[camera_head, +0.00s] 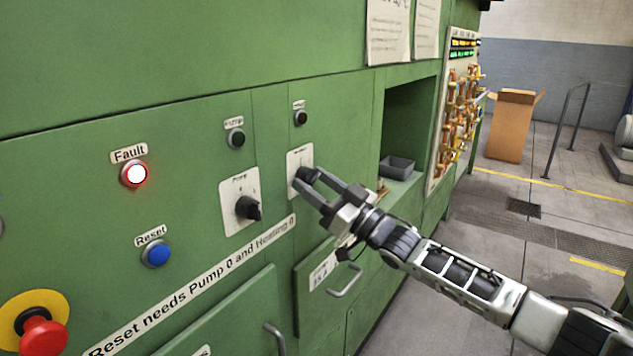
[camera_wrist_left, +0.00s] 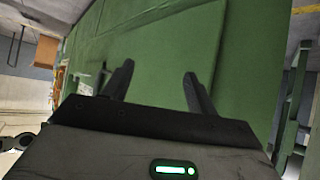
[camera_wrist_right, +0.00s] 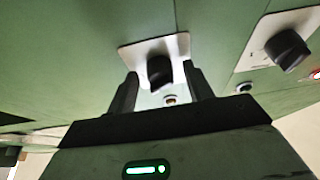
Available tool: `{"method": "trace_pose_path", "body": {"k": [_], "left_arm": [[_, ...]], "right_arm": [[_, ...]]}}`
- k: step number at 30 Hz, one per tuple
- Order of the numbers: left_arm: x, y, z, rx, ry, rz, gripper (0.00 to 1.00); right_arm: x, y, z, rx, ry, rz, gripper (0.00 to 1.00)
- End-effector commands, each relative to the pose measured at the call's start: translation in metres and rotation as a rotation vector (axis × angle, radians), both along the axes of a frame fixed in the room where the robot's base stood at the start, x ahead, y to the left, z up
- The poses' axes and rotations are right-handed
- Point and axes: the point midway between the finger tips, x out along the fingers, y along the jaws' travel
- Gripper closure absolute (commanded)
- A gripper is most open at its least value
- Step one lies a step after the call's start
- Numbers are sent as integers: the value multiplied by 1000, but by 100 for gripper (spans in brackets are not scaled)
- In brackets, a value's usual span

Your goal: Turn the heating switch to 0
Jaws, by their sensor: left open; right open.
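The heating switch is a black rotary knob on a white plate (camera_head: 292,160), right of the pump switch. My right gripper (camera_head: 304,184) is at it in the head view and hides most of the knob. In the right wrist view the heating knob (camera_wrist_right: 159,72) shows between the two open fingers of my right gripper (camera_wrist_right: 160,92); I cannot tell whether they touch it. The pump switch (camera_head: 248,208) is a similar black knob on a white plate. My left gripper (camera_wrist_left: 158,88) is open and empty in the left wrist view, facing green panelling.
A lit Fault lamp (camera_head: 134,174), a blue Reset button (camera_head: 156,253) and a red emergency stop (camera_head: 42,333) sit left on the green panel. A drawer handle (camera_head: 345,281) sticks out below my right gripper. An open recess holds a grey bin (camera_head: 397,167).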

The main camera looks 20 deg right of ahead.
Motion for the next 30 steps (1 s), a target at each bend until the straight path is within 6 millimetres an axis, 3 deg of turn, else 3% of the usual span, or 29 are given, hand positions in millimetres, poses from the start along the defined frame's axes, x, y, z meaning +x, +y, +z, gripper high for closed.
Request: {"method": "trace_pose_path", "body": {"k": [6, 11, 22, 30], "left_arm": [[0, 0, 0, 0, -1, 1, 42], [1, 1, 1, 0, -2, 1, 42], [0, 1, -2, 0, -2, 0, 42], [1, -1, -9, -6, -8, -4, 42]], "right_arm": [[0, 0, 0, 0, 0, 0, 51], [0, 0, 0, 0, 0, 0, 93], [0, -1, -1, -34, -29, 0, 93], [2, -3, -2, -168, -132, -2, 93]]}}
